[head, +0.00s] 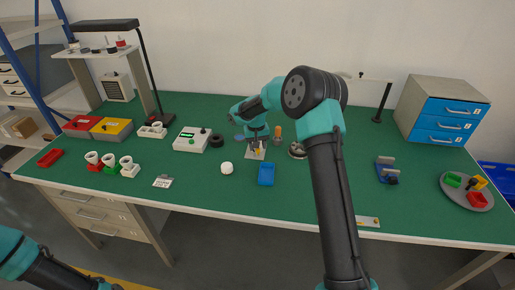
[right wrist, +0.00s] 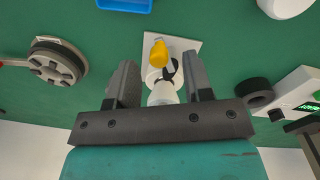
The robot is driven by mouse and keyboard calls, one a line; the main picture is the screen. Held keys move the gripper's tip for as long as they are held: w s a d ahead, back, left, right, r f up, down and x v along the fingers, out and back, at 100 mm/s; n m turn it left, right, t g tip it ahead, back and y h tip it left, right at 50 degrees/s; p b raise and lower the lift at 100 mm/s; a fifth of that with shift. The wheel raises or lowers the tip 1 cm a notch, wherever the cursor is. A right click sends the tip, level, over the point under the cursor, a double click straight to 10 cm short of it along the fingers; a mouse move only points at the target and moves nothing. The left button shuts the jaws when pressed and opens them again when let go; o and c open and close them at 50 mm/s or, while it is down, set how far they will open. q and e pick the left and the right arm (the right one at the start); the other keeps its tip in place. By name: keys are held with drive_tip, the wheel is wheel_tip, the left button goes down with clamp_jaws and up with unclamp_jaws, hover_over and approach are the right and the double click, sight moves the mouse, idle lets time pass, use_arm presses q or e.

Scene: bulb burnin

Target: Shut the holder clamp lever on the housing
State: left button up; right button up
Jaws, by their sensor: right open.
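The housing (right wrist: 161,92) is a pale, rounded part on a white base plate (right wrist: 184,44). The holder clamp lever (right wrist: 158,54) is yellow and stands out from the housing, pointing away from my wrist. In the head view the lever (head: 257,149) shows small above the plate (head: 251,156), and my arm covers much of the housing. My right gripper (right wrist: 160,88) is open, with one finger on each side of the housing and gaps visible between. It also shows in the head view (head: 256,141). My left gripper is outside the head view; only my left arm shows at lower left.
A blue tray (head: 266,174) and a white round piece (head: 227,168) lie in front of the holder. A grey reel (right wrist: 56,62) is on one side, a black ring (right wrist: 256,93) and a meter box (right wrist: 296,108) on the other. The front middle of the green table is mostly clear.

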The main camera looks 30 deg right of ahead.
wheel_tip(320, 180, up, 16)
drive_tip(key=shift+a+f, duration=0.15)
drive_tip(key=shift+a, duration=0.25)
drive_tip(key=shift+w+a, duration=0.1)
idle(0.3)
